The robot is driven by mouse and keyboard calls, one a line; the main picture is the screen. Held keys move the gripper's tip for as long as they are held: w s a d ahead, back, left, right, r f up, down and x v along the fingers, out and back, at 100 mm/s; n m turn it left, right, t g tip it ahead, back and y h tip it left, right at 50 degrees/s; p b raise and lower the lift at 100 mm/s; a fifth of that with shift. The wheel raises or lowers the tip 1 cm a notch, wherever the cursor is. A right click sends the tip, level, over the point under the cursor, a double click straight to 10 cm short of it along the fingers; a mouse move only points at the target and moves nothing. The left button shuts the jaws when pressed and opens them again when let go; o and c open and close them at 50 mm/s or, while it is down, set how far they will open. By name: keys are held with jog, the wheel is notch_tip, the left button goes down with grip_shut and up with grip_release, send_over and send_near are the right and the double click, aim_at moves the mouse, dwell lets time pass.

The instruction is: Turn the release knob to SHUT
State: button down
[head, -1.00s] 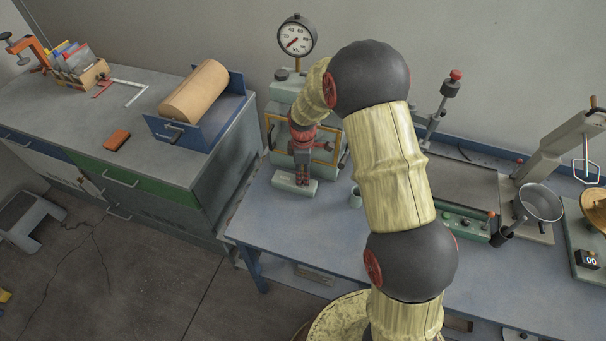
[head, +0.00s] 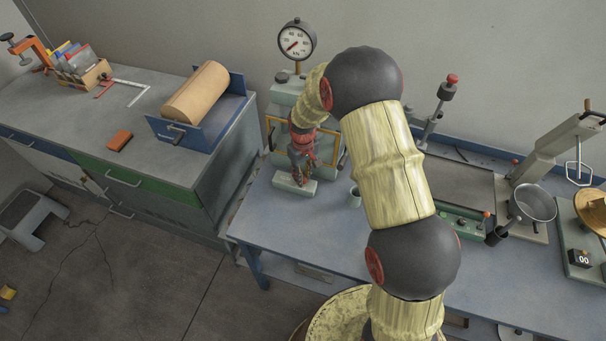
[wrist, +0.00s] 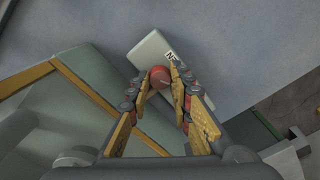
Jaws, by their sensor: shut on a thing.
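The release knob (wrist: 160,76) is red and round with a pale pointer line on its face. It sits on a pale grey-green block (wrist: 146,50) that carries a partly hidden label. My gripper (wrist: 160,82) is shut on the knob, with a finger on each side of it. In the head view my gripper (head: 301,175) points down over the same block (head: 283,184) at the front of the press, and hides the knob. I cannot read the knob's setting.
The press frame with yellow edging (head: 271,130) stands right behind my gripper, a dial gauge (head: 297,40) above it. The blue bench (head: 300,225) is clear in front.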

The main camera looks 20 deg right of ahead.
jog(key=m, duration=0.5)
jog(key=shift+m+p, duration=0.4)
dwell(0.4)
jog(key=c, duration=1.6)
grip_release()
jog(key=shift+c, duration=0.2)
jog(key=shift+o, duration=0.3)
notch_tip(320, 180, up, 12)
